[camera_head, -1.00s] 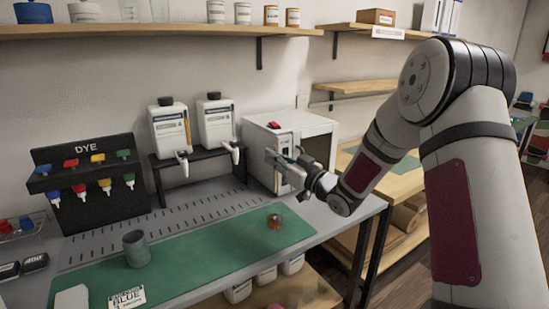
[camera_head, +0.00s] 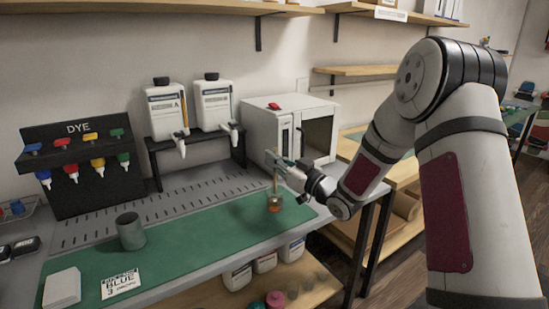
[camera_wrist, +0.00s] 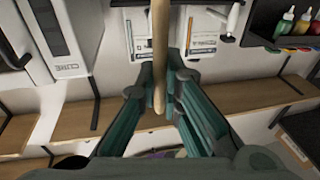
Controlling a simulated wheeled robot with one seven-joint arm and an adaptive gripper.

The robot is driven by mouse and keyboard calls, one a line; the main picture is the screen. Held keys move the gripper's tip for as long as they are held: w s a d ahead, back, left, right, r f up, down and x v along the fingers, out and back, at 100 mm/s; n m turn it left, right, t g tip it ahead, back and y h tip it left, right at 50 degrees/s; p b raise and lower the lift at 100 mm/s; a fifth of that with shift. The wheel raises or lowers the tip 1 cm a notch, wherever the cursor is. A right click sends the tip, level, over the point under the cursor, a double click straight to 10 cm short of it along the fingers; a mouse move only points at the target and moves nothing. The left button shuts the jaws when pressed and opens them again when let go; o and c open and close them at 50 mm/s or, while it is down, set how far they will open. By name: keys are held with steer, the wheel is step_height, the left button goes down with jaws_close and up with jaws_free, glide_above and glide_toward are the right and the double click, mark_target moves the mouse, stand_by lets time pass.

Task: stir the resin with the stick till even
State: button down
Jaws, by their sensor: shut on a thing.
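The wooden stick (camera_head: 275,187) stands nearly upright in the head view, with its lower end at the small clear cup (camera_head: 281,204). The cup holds orange-amber resin (camera_head: 274,209) and stands on the green mat. How deep the tip sits, and whether the resin is even, is too small to tell. My gripper (camera_head: 278,162) is above the cup, shut on the upper part of the stick. In the wrist view the stick (camera_wrist: 160,45) runs between the green fingers (camera_wrist: 160,100); the cup is not visible there.
The white oven (camera_head: 262,126) stands close behind my gripper. Dye rack (camera_head: 80,165) and bottle stand (camera_head: 160,144) are left. The mat's middle is clear.

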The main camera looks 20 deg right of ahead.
steer(key=shift+f+b, duration=1.75)
steer(key=shift+f, duration=0.7)
